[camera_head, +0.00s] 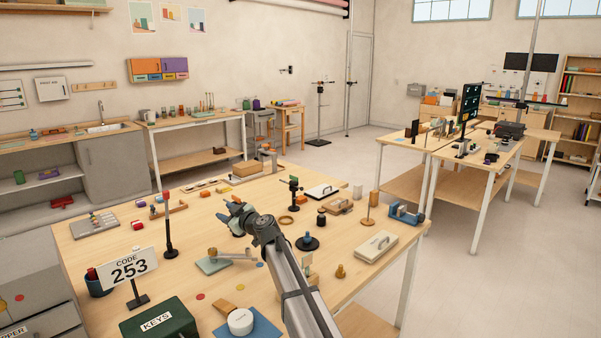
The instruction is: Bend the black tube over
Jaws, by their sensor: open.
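A thin black upright tube (168,232) with a red top stands on a small dark base at the left of the wooden table. It looks straight and upright. My gripper (229,212) is above the middle of the table, to the right of the tube and clear of it. Its fingers are apart, point to the left and hold nothing that I can see. My arm comes in from the bottom and hides part of the table. A shorter black stand (293,194) is behind my gripper to the right.
A green KEYS box (160,318) is at the front edge. A grey-green plate (213,265) lies below my gripper. Bare wood surrounds the tube's base.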

